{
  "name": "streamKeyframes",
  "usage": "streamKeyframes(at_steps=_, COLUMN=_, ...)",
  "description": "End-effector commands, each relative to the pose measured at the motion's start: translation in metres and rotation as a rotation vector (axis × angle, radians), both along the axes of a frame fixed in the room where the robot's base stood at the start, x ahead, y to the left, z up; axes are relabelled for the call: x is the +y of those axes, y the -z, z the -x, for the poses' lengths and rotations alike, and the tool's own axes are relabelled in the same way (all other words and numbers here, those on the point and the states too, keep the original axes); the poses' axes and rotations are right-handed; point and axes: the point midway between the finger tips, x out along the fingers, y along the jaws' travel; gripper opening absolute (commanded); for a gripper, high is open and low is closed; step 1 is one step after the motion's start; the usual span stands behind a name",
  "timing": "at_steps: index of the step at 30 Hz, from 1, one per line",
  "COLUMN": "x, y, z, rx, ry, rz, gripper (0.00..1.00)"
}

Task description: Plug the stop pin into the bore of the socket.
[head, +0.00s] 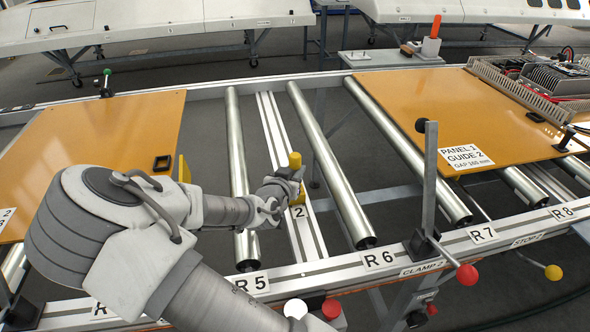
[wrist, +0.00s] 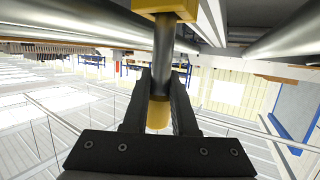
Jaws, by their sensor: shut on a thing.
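The stop pin has a yellow head (head: 295,160) and a dark grey shaft. My gripper (head: 285,185) is shut on it just below the head. The wrist view shows the pin's yellow end (wrist: 158,114) between the two black fingers (wrist: 160,98) of my gripper. The pin stands roughly upright over the rail marked 2. The socket, a yellow block (head: 298,210), is directly below it and also shows at the top of the wrist view (wrist: 165,8). The shaft appears to meet the block. The bore is hidden, so I cannot tell whether the tip is inside.
Steel rollers (head: 238,175) (head: 335,165) flank the socket's rail. Orange panels lie at left (head: 95,140) and right (head: 440,110). A clamp post (head: 430,180) with a red knob (head: 467,274) stands right of the gripper. The front rail (head: 330,270) runs below.

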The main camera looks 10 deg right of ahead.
Motion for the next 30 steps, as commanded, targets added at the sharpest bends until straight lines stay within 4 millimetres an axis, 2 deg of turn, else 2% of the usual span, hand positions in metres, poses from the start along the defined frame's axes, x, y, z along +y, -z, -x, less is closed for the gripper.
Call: streamKeyframes(at_steps=30, x=0.0, y=0.026, z=0.0, rx=-0.002, ry=0.0, rz=0.001, gripper=0.0)
